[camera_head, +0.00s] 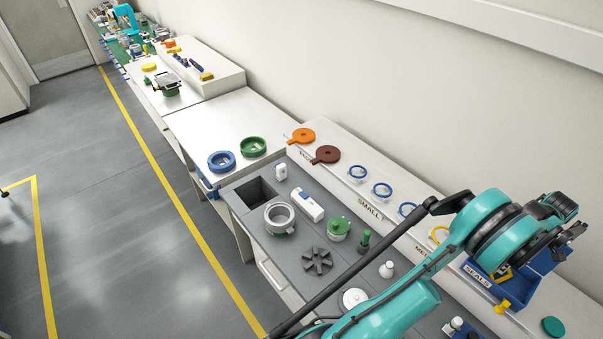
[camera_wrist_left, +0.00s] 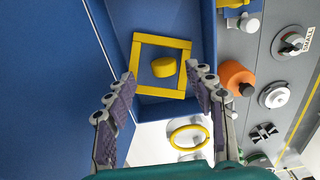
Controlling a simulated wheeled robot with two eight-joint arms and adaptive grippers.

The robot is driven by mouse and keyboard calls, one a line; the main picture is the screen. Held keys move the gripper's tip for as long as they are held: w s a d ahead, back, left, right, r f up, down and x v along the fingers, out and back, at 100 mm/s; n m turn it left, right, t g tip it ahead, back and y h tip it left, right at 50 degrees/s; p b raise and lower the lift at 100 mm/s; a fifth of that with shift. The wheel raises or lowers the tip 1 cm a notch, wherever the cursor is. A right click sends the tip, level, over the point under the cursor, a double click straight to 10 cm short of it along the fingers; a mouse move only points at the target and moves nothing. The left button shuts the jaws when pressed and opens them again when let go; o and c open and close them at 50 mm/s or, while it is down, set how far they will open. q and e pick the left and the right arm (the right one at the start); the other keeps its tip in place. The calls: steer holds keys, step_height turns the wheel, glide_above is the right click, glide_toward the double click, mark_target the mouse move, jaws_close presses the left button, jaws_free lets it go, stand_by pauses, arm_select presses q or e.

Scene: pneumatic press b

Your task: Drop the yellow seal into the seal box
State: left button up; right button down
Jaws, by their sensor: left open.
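The blue seal box (camera_head: 521,290), labelled SEALS, stands at the right of the head view, partly behind my left arm. Its blue wall (camera_wrist_left: 207,40) also shows in the left wrist view. Inside it are a square yellow frame (camera_wrist_left: 134,62) and a short yellow cylinder (camera_wrist_left: 163,67) within that frame. A round yellow seal ring (camera_wrist_left: 174,145) sits outside the box on a white surface; a yellow ring on the shelf (camera_head: 432,236) is partly hidden by my arm in the head view. My left gripper (camera_wrist_left: 163,82) is open over the box, with nothing between its fingers.
Blue rings (camera_head: 382,190) stand along the white shelf beside the box. The grey worktop holds a grey ring part (camera_head: 280,218), a green part (camera_head: 338,229) and a dark star-shaped part (camera_head: 317,261). A yellow knob-like piece (camera_head: 503,306) is at the box's front.

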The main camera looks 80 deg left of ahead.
arm_select(q)
step_height(320, 180, up, 11)
stand_by(0.3)
steer(key=shift+f, duration=0.1)
steer(key=s+d+f+m+t+b, duration=0.1)
steer(key=s+d+m+t+b, duration=0.3)
steer(key=s+d+m+b, duration=0.85)
steer(key=s+d+f+m+t+b, duration=0.1)
steer(key=s+d+f+m+b, duration=0.3)
steer(key=s+f+m, duration=0.2)
steer(key=s+d+f+m+t+b, duration=0.2)
steer(key=s+d+f+m+b, duration=0.2)
steer(key=s+f, duration=0.5)
steer(key=shift+s+d+f+m+b, duration=0.25)
steer(key=shift+s+m+b, duration=0.4)
steer(key=shift+s+m, duration=0.25)
